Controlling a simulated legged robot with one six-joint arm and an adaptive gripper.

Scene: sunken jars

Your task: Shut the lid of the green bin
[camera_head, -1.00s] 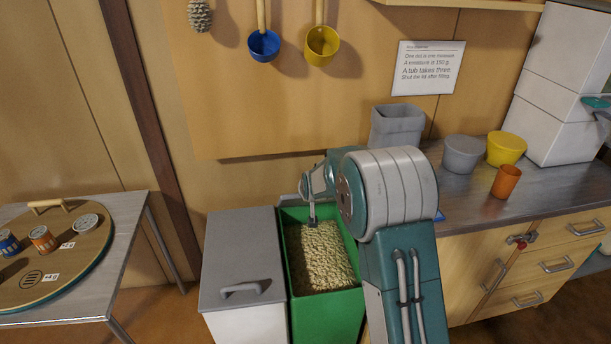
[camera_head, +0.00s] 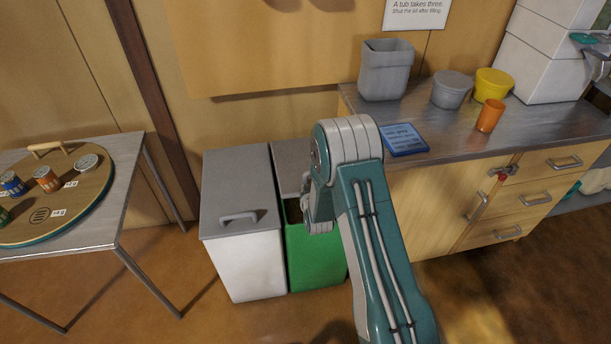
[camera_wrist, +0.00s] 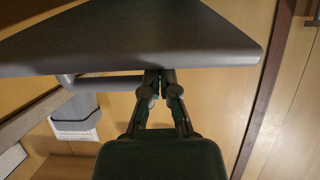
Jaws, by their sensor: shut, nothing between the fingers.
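The green bin (camera_head: 315,262) stands on the floor in the head view, just right of a white bin. Its grey lid (camera_head: 288,155) is tilted over the back part, and a dark gap shows at the front. My arm hides the right part of the lid and opening. In the wrist view a grey panel, which looks like this lid (camera_wrist: 130,45), spans the top, with a bar-like handle (camera_wrist: 110,83) under it. My gripper (camera_wrist: 160,78) is shut and empty with its tips at the panel's edge. I cannot tell whether they touch.
The white bin (camera_head: 245,265) with its shut grey lid stands close on the left. A counter (camera_head: 450,137) with a grey tub (camera_head: 386,72), cups and a blue card (camera_head: 404,139) is at the right. A table (camera_head: 110,220) stands at the far left.

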